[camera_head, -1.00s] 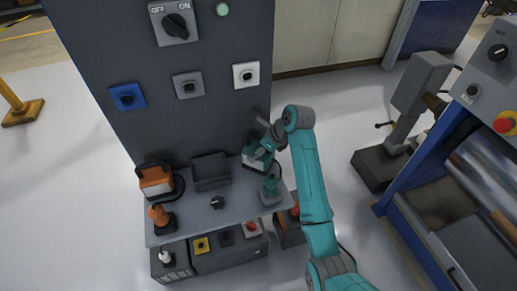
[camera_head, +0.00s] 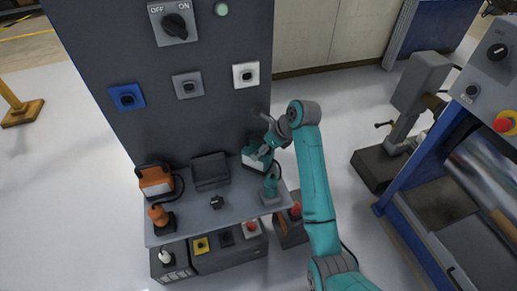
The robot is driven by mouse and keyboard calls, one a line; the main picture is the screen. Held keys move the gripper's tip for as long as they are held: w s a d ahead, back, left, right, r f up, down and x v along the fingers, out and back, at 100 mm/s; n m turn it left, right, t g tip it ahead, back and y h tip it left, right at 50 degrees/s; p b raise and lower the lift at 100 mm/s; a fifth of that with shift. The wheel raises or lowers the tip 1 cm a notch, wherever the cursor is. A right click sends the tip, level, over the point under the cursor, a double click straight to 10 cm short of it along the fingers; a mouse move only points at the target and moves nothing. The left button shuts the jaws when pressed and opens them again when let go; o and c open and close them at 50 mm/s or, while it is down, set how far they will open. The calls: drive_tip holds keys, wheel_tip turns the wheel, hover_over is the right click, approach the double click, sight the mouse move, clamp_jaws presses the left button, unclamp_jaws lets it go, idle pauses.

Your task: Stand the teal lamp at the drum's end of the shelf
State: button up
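A teal lamp with a pale face (camera_head: 253,158) is at the back right of the grey shelf (camera_head: 190,226), against the dark panel. My gripper (camera_head: 262,154) is right at this lamp and overlaps it in the picture. I cannot tell whether they touch or whether the fingers are open. A smaller upright teal tool (camera_head: 271,189) stands at the shelf's right front. The shiny drum (camera_head: 488,165) is in the blue machine at the far right, so the shelf's right end faces it.
An orange lamp (camera_head: 156,181) and an orange tool (camera_head: 160,215) stand at the shelf's left. A dark box (camera_head: 210,170) is at the back middle, with a small black object (camera_head: 217,202) in front. Control boxes (camera_head: 230,248) sit below. A grey machine (camera_head: 400,125) stands right of my arm.

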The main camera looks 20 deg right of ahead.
drive_tip(key=v, duration=0.9)
drive_tip(key=shift+s+r, duration=0.2)
drive_tip(key=shift+r, duration=0.1)
drive_tip(key=shift+d, duration=0.15)
